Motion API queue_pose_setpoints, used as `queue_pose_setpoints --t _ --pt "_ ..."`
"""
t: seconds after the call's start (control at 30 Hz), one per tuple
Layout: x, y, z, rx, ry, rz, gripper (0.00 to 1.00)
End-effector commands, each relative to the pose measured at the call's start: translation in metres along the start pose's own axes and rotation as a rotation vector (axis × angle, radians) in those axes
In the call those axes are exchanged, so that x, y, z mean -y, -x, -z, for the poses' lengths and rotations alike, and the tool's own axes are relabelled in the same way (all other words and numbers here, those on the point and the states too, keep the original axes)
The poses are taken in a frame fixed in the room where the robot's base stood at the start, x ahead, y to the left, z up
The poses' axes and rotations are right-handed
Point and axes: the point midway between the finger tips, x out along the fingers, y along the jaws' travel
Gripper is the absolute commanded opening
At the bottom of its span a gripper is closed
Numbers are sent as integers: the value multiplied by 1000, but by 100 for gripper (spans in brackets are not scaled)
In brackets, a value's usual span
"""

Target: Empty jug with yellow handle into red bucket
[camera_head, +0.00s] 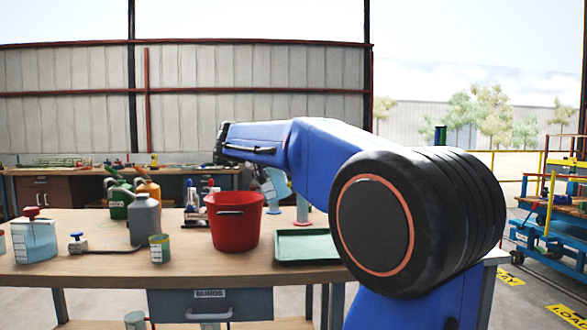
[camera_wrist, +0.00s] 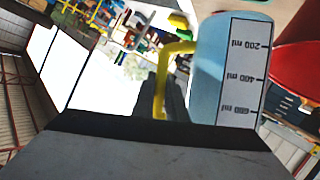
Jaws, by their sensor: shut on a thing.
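The jug is pale blue with a measuring scale and a yellow handle. In the wrist view the jug (camera_wrist: 208,65) fills the upper right, and its yellow handle (camera_wrist: 162,80) lies between the dark fingers of my gripper (camera_wrist: 165,98), which is shut on it. In the head view a pale blue shape that looks like the jug (camera_head: 275,187) shows tilted below my forearm, by the right rear of the bucket; my fingers are not clear there. The red bucket (camera_head: 234,228) stands upright on the workbench, and its edge shows at the right of the wrist view (camera_wrist: 300,65). The insides of both are hidden.
On the workbench (camera_head: 100,268), a green tray (camera_head: 305,246) lies right of the bucket. A grey can (camera_head: 145,220), a small green tin (camera_head: 159,248) and a pale box with a red knob (camera_head: 35,240) stand to the left. Bottles (camera_head: 190,198) stand behind the bucket.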

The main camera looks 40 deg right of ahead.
Motion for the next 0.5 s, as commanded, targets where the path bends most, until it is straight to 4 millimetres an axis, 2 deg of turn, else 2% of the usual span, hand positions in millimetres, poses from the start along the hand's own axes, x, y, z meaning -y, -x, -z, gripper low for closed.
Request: queue_pose_setpoints --t 0.5 --pt "-2 7 18 -12 50 -21 0"
